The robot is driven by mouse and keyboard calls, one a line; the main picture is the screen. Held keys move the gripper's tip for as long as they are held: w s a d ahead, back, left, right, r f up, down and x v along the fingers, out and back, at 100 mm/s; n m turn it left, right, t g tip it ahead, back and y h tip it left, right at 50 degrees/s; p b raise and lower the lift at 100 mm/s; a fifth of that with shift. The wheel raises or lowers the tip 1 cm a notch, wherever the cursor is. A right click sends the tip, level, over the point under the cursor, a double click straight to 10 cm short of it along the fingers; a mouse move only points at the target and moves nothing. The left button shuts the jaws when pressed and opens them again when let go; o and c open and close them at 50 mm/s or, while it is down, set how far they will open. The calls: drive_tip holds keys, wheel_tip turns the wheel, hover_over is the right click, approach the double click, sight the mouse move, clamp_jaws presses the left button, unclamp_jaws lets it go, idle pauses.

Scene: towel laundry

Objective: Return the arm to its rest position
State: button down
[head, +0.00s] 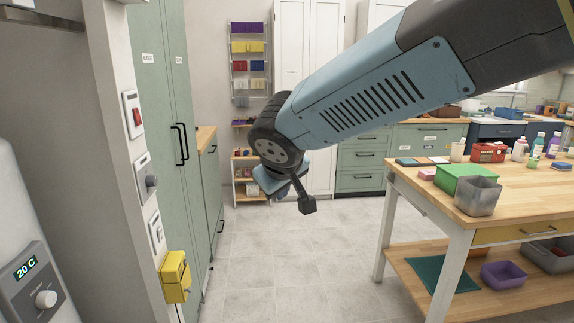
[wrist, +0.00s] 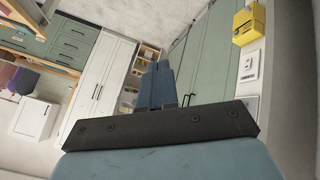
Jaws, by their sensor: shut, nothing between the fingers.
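My arm reaches in from the upper right of the head view, its blue link sloping down to a dark joint near the middle. The end of the arm hangs below that joint, partly hidden behind it, over open floor. In the wrist view my gripper (wrist: 156,84) shows its two blue fingers side by side, shut with nothing between them. It touches nothing that I can see.
A wooden-topped workbench (head: 410,172) stands at the right, with a green box (head: 466,180) and a grey bin (head: 478,197) on it. A yellow box (head: 175,277) juts from the left wall near green cabinets (head: 160,110). The tiled floor (head: 290,255) between is clear.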

drive_tip(key=s+d+r+m+g+h, duration=0.1)
drive_tip(key=s+d+m, duration=0.1)
drive_tip(key=d, duration=0.6)
drive_tip(key=s+d+r+m+h, duration=0.1)
drive_tip(key=s+d+m, duration=0.2)
drive_tip(key=d, duration=0.6)
drive_tip(key=s+d+f+m+g+y, duration=0.1)
drive_tip(key=s+d+m, duration=0.2)
drive_tip(key=s+d, duration=0.5)
drive_tip(key=shift+s+d+f, duration=0.2)
drive_tip(key=shift+s+f, duration=0.05)
drive_tip(key=shift+s, duration=0.05)
